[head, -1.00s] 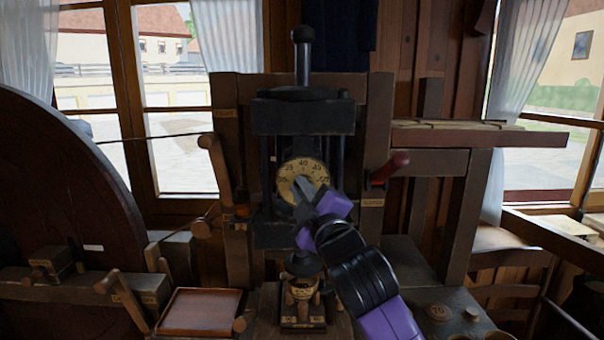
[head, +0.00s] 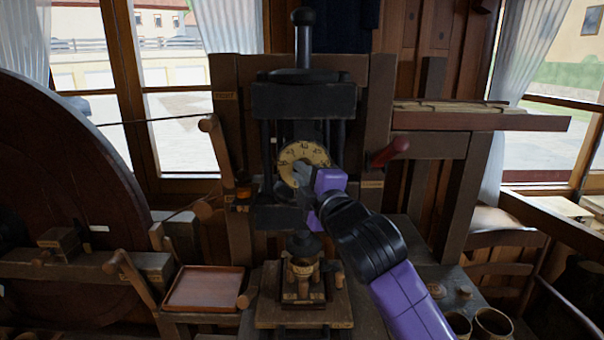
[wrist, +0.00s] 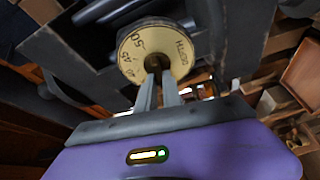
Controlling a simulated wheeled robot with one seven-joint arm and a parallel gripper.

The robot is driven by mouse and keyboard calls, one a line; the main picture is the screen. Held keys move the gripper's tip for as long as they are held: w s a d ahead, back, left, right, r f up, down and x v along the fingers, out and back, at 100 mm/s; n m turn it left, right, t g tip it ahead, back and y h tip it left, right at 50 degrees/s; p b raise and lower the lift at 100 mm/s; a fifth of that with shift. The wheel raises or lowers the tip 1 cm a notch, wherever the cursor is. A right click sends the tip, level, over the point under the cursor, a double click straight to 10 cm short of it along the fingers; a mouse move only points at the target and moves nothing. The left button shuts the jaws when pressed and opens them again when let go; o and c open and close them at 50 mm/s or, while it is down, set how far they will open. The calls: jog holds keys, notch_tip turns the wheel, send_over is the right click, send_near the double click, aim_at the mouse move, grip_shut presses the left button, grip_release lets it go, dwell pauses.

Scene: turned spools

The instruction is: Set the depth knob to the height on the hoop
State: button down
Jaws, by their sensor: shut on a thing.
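The depth knob (head: 304,152) is a round yellow dial with dark numbers on the front of the black press. In the wrist view the dial (wrist: 133,55) shows 50, 45 and the word DEPTH, turned on its side. My gripper (head: 301,174) is shut on the knob's dark centre; its two grey fingers (wrist: 158,78) meet there in the wrist view. The fingers hide the lower part of the dial in the head view. A small turned piece with a pale band, likely the hoop (head: 303,267), stands below the press head; I cannot read its figure.
Wooden levers (head: 215,140) stand left of the press, and a red-handled lever (head: 390,152) is at its right. A large dark wheel (head: 70,215) fills the left side. A shallow empty tray (head: 203,288) lies at the lower left. Cups (head: 492,324) stand at the lower right.

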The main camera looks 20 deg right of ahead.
jog(key=c, duration=1.5)
grip_release()
jog(key=s+b, duration=0.2)
jog(key=s, duration=0.5)
jog(key=shift+s+d+f+b, duration=0.25)
jog(key=shift+s+f+b, duration=0.05)
jog(key=shift+s, duration=0.1)
